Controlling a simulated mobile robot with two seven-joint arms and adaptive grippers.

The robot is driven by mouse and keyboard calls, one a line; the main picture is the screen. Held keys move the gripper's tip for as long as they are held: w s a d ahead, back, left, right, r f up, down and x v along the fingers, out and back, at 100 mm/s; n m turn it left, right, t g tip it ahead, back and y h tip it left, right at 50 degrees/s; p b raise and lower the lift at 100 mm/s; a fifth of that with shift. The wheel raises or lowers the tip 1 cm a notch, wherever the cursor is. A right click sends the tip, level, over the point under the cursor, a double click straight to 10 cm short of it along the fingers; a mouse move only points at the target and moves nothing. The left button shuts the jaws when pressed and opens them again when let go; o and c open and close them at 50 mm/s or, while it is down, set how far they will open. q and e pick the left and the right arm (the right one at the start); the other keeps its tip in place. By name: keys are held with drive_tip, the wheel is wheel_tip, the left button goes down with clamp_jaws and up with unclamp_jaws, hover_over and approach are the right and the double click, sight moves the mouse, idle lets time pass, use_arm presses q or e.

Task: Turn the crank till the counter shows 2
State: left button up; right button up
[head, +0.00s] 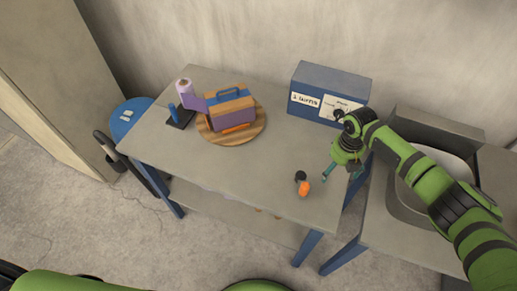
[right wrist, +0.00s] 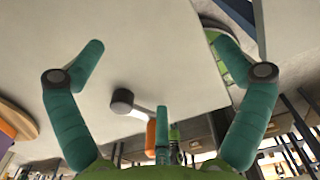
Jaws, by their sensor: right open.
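A small crank-like piece stands near the table's front right edge, with a dark round knob (head: 300,176) and an orange part (head: 304,189). In the right wrist view the dark knob (right wrist: 122,98) sits at the end of a pale arm, with the orange part (right wrist: 151,138) beside it. My right gripper (head: 342,172) is open and empty, just right of the crank. Its two teal fingers are spread wide in the wrist view (right wrist: 165,62), apart from the knob.
A round wooden board (head: 258,128) carries a purple and orange block with a blue handle. A dark stand (head: 180,117) is left of it. A basin (head: 455,160) stands on the right table. The front middle of the grey table (head: 235,165) is clear.

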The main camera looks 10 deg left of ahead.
wheel_tip(320, 180, up, 10)
drive_tip(key=p, duration=0.8)
drive_tip(key=shift+f, duration=0.15)
